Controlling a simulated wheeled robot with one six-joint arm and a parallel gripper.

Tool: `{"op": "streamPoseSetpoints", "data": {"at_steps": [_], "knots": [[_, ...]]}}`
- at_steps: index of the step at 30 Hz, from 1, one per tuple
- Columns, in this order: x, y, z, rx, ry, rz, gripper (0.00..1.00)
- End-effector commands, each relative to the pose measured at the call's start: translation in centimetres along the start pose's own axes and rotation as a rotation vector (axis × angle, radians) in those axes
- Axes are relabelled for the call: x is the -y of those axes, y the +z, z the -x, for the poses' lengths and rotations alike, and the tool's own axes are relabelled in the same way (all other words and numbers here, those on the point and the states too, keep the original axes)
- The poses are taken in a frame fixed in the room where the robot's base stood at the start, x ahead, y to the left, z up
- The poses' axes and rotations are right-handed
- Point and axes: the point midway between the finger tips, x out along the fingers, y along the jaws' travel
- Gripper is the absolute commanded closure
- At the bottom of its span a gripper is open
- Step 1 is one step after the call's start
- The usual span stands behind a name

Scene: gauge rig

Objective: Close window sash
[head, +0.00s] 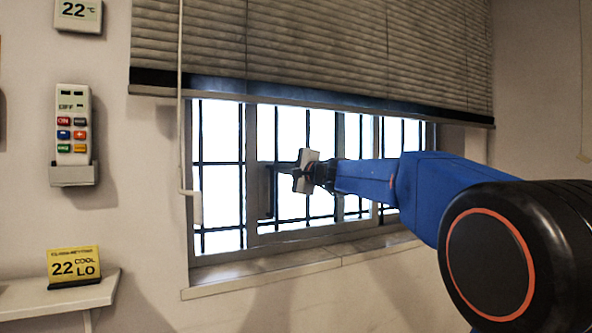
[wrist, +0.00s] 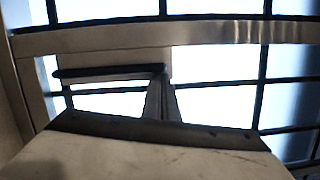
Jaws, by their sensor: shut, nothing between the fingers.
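The window sash (head: 251,140) is a grey-beige frame inside the barred window, below the blind. Its upright member crosses the wrist view as a light bar (wrist: 210,36). A dark upright handle (head: 268,192) shows just left of my gripper (head: 309,171). The handle also appears as a dark bar in the wrist view (wrist: 110,72). My gripper is shut and empty in front of the panes; its pale finger fills the bottom of the wrist view (wrist: 150,135). Whether it touches the handle or sash cannot be told. How far the sash stands open is unclear.
A lowered grey blind (head: 320,45) covers the window's upper part. Its pale cord (head: 180,120) hangs at the left. A sill (head: 270,275) runs below. A remote in a wall holder (head: 73,125), and a shelf (head: 60,297) with a yellow sign (head: 74,265), are farther left.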

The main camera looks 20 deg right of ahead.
Motion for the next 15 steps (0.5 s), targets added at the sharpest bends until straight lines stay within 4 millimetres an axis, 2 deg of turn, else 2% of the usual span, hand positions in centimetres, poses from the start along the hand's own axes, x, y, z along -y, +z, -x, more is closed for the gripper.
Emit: {"op": "streamPoseSetpoints", "data": {"at_steps": [1, 6, 15], "knots": [[-0.3, 1.6, -0.4, 0.006, 0.001, 0.000, 1.00], [-1.1, 5.8, -1.4, 0.007, 0.001, 0.000, 1.00], [-2.4, 11.9, -3.0, 0.005, 0.001, -0.001, 1.00]]}}
